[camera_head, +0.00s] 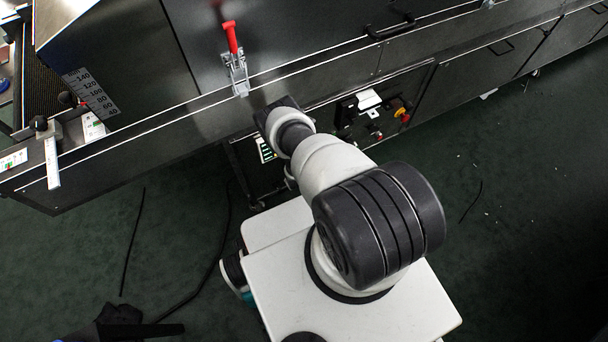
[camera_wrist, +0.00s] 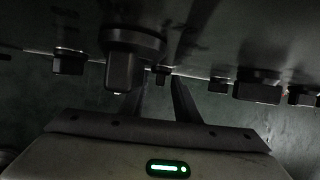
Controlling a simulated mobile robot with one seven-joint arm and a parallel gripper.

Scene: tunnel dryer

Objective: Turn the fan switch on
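The dryer's control panel (camera_head: 385,112) is on the dark lower front of the machine in the head view, partly hidden by my arm. In the wrist view several dark knobs stick out from a panel seen edge-on: a large one (camera_wrist: 122,68), a small one (camera_wrist: 162,75) and a wide one (camera_wrist: 257,88). I cannot tell which is the fan switch, nor its setting. My gripper (camera_wrist: 164,84) has its two fingers apart, pointing at the panel. The small knob shows in the gap between the fingertips; contact cannot be told. In the head view my arm hides the gripper.
A red-handled toggle clamp (camera_head: 235,58) stands on the machine's front above my arm. A red and yellow switch (camera_head: 402,113) is at the panel's right. A black door handle (camera_head: 390,30) sticks out higher up. Dark floor (camera_head: 500,200) to the right is mostly clear; a cable lies at left.

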